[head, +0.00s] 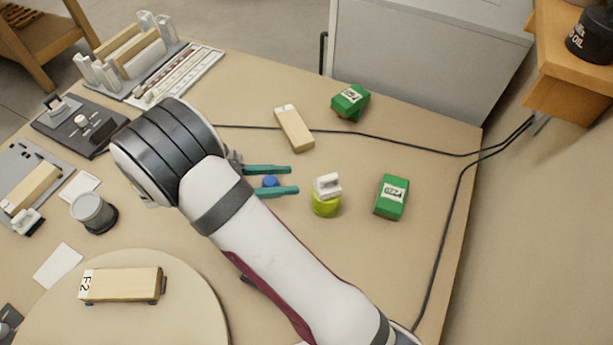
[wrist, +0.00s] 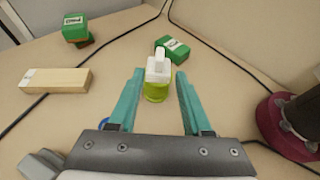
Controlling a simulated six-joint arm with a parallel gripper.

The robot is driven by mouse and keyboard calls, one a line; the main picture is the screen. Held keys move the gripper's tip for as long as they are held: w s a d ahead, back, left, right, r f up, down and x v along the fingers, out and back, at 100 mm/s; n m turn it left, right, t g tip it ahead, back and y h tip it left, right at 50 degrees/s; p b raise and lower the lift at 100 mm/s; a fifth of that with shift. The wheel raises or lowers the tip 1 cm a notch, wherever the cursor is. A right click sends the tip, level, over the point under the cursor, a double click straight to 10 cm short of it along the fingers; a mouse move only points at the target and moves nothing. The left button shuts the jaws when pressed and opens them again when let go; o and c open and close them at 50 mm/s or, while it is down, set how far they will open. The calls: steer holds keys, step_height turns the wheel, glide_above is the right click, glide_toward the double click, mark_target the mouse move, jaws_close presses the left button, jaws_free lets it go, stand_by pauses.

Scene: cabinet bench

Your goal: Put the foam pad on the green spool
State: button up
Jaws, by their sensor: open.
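A yellow-green cylinder (head: 325,205), which looks like the green spool, stands upright on the bench. A white stepped piece (head: 327,185) rests on top of it; it may be the foam pad, but I cannot tell for sure. In the wrist view the spool (wrist: 156,92) and the white piece (wrist: 158,68) appear between the fingers. My gripper (head: 294,180) is open, its teal fingers apart and pointing right. In the head view the spool and white piece are just beyond the fingertips. Nothing is held.
A small blue object (head: 270,181) shows between the fingers. A wooden block (head: 294,128) and two green boxes (head: 350,102) (head: 392,197) lie nearby. A black cable (head: 400,145) crosses the bench. A round board (head: 120,320) bears another block (head: 120,284).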

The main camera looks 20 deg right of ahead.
steer(key=s+d+r+m+g+y, duration=0.35)
steer(key=s+r+m+y, duration=0.2)
steer(key=s+m, duration=0.25)
steer(key=s+a+r+m+t+y, duration=0.1)
steer(key=s+a+m+y, duration=0.1)
steer(key=s+m+y, duration=0.3)
steer(key=s+a+r+m+t+y, duration=0.2)
steer(key=s+a+m+y, duration=0.1)
steer(key=s+m, duration=0.5)
steer(key=m+y, duration=0.1)
steer(key=m, duration=0.1)
steer(key=shift+s+m+y, duration=0.25)
steer(key=shift+m+y, duration=0.05)
steer(key=shift+y, duration=0.05)
